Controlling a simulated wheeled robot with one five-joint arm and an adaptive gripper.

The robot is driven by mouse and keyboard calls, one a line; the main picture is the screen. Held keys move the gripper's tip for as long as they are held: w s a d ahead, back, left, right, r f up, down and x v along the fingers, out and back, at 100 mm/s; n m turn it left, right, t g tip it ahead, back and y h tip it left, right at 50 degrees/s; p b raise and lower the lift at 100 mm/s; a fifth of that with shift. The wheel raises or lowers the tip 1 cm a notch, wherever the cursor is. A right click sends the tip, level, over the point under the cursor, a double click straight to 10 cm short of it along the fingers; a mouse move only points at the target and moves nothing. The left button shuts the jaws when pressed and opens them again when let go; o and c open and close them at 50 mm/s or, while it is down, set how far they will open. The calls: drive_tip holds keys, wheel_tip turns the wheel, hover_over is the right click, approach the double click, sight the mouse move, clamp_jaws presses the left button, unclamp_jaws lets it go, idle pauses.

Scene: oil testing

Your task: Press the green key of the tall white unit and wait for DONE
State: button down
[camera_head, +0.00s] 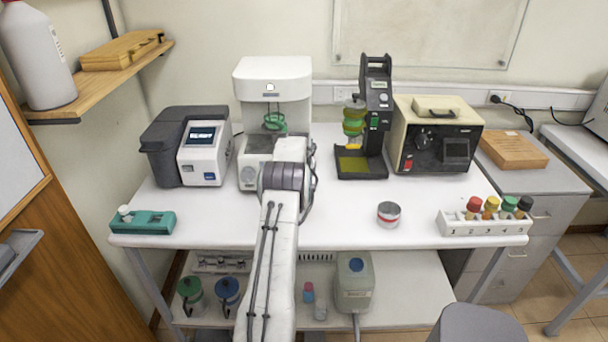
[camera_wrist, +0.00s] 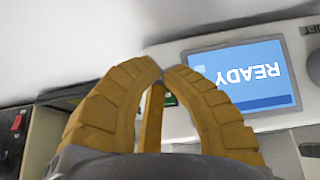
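The tall white unit (camera_head: 272,78) stands at the back of the white bench, with a green ring-shaped part (camera_head: 275,122) in its open bay. In the wrist view, which appears upside down, a blue screen (camera_wrist: 240,75) reads READY. A small dark green patch, perhaps the green key (camera_wrist: 170,99), shows between my fingers, mostly hidden. My gripper (camera_wrist: 163,74) has its yellow-brown fingers curved together at the tips, with nothing held. Whether the tips touch the unit I cannot tell. In the head view my arm hides the gripper and part of the unit's front.
A grey-white analyser (camera_head: 204,152) stands left of the unit. A black stand (camera_head: 376,100) and a beige instrument (camera_head: 437,135) stand right. A green holder (camera_head: 147,222), a small tin (camera_head: 388,214) and a white vial rack (camera_head: 484,226) sit near the front. The bench's front middle-right is mostly clear.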

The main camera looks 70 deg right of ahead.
drive_tip(key=shift+d, duration=0.15)
drive_tip(key=shift+w+d+f+p, duration=0.1)
drive_tip(key=shift+d+f+p, duration=0.1)
drive_tip(key=shift+p, duration=0.2)
drive_tip(key=shift+w+d+p, duration=0.15)
drive_tip(key=shift+d+p, duration=0.25)
drive_tip(key=shift+p, duration=0.15)
idle(0.8)
drive_tip(key=shift+a+b, duration=0.1)
drive_tip(key=shift+b, duration=0.3)
drive_tip(key=shift+s+a+r+b, duration=0.1)
drive_tip(key=shift+s+a+b, duration=0.15)
drive_tip(key=shift+a+b, duration=0.5)
drive_tip(key=a+b, duration=0.2)
drive_tip(key=b, duration=0.1)
drive_tip(key=shift+s+a+r, duration=0.1)
drive_tip(key=shift+s+r, duration=0.1)
drive_tip(key=shift+s, duration=0.2)
drive_tip(key=shift+s+a+r+b, duration=0.2)
drive_tip(key=shift+a+b, duration=0.3)
drive_tip(key=shift+b, duration=0.1)
drive_tip(key=shift+s+a+r+b, duration=0.15)
drive_tip(key=shift+a+r+b, duration=0.05)
drive_tip(key=shift+a+b, duration=0.35)
drive_tip(key=shift+a+r, duration=0.1)
